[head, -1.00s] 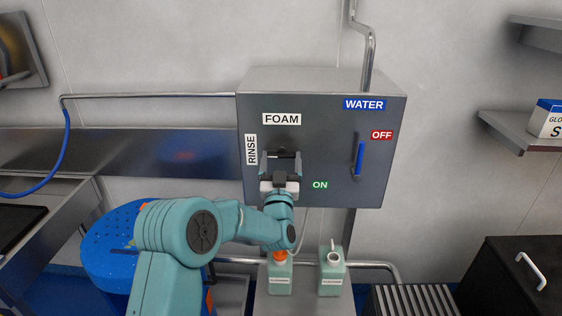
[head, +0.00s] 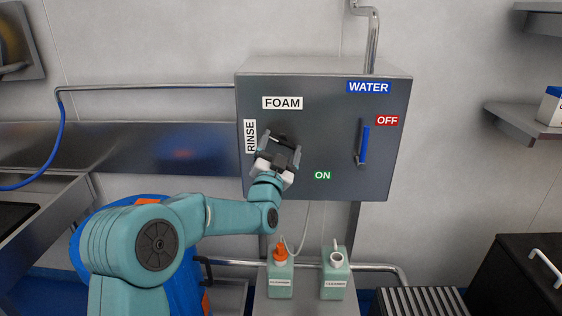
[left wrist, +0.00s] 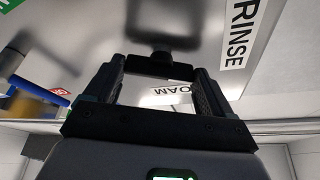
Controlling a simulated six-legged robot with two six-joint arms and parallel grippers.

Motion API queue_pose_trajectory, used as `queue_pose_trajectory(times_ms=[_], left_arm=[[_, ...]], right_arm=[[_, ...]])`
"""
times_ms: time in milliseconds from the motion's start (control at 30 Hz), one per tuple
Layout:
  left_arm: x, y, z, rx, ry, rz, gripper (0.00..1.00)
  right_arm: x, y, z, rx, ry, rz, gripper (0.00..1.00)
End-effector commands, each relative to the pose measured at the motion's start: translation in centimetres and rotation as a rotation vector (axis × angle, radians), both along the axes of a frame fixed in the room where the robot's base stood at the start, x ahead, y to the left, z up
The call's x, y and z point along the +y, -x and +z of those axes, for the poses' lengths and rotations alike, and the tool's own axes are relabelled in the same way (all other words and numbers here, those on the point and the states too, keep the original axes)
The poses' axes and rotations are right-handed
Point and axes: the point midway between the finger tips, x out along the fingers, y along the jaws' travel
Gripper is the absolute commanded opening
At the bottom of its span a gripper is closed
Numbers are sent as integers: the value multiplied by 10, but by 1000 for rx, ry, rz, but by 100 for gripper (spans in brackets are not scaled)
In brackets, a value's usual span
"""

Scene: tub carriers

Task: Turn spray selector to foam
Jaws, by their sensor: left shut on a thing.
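The grey wall box (head: 225,0) is not where I point; its spray selector (head: 283,138) is a small dark knob on the box's left half, below the FOAM label (head: 282,103) and right of the RINSE label (head: 250,136). My left gripper (head: 282,146) is shut on the selector, tilted clockwise in the head view, and its fingers hide much of it. In the left wrist view, the selector (left wrist: 160,64) shows dark between the fingertips of my left gripper (left wrist: 160,75). I cannot tell exactly where it points. My right gripper is out of view.
A blue water lever (head: 363,143) stands upright on the box's right, near the OFF label (head: 387,121) and ON label (head: 322,175). Two green bottles, one with an orange cap (head: 281,278) and one with a white neck (head: 334,276), stand below. A shelf (head: 525,123) is at right.

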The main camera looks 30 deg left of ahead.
Motion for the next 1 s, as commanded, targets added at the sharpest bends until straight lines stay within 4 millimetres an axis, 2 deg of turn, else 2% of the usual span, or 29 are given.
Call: queue_pose_trajectory(times_ms=[33, 400, 1000], left_arm=[[0, 1, -5, 20, -39, 0, 53], [2, 1, -1, 206, -338, 0, 53], [2, 2, 4, 479, -779, -2, 53]], right_arm=[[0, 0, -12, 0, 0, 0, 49], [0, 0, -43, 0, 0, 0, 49], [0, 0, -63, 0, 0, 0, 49]])
